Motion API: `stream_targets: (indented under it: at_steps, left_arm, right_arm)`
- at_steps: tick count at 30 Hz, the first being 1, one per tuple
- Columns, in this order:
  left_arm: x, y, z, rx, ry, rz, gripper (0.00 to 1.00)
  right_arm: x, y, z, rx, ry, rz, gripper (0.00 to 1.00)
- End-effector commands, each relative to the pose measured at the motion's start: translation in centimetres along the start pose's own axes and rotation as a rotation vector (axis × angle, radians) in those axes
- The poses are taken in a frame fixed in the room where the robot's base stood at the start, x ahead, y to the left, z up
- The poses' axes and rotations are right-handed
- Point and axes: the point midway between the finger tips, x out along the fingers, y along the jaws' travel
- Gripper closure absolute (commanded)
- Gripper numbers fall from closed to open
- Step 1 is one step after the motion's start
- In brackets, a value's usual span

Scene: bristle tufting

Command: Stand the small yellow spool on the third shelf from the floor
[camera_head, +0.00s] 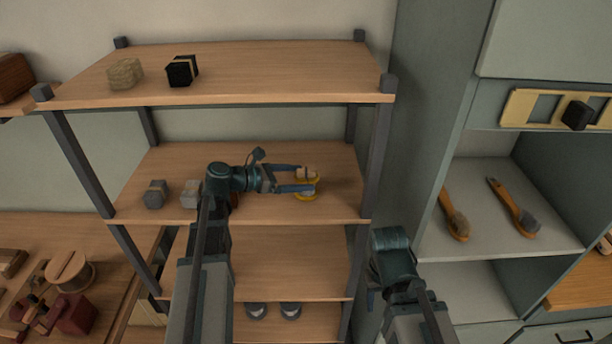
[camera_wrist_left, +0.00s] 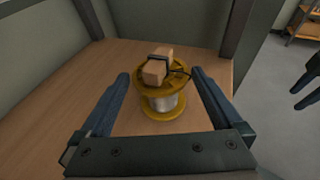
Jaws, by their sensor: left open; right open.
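The small yellow spool (camera_head: 309,196) stands upright on the shelf board just below the top one, near its right end. In the left wrist view the spool (camera_wrist_left: 163,103) shows yellow flanges and silvery wire. A light wooden block with a dark band (camera_wrist_left: 158,66) appears on top of the spool. My left gripper (camera_head: 304,180) is open, its fingers on either side of the spool with gaps visible in the left wrist view. My right gripper (camera_wrist_left: 308,84) shows at the right edge of the left wrist view, open and empty, away from the spool.
A grey block (camera_head: 155,194) and a pale block (camera_head: 190,194) sit left on the same board (camera_head: 340,207). The top board (camera_head: 270,65) holds a tan block (camera_head: 125,74) and a black block (camera_head: 182,71). The board below (camera_head: 290,262) looks largely clear. A post (camera_head: 376,150) stands right of the spool.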

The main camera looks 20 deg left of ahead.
Motion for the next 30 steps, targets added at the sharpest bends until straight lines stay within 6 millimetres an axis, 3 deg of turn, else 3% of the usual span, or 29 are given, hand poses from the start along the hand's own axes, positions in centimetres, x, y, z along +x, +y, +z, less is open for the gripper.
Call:
stream_targets:
  at_steps: [3, 12, 18, 30]
  left_arm:
    - [-3.0, 0.0, 0.3, -0.002, 0.0, 0.004, 0.0]
    - [-8.0, 0.0, 0.2, -0.001, -0.001, 0.002, 0.0]
    - [-9.3, 0.0, 0.1, 0.0, -0.001, 0.0, 0.0]
    - [-9.4, 0.0, 0.0, 0.0, 0.0, 0.0, 0.0]
  right_arm:
    - [-1.2, 0.1, 0.1, 0.002, 0.0, 0.0, 0.5]
    - [-2.5, 0.2, 0.1, 0.005, 0.0, -0.001, 0.5]
    - [-2.8, 0.2, 0.2, 0.006, 0.0, -0.001, 0.5]
    - [-2.8, 0.2, 0.2, 0.006, 0.0, -0.001, 0.5]
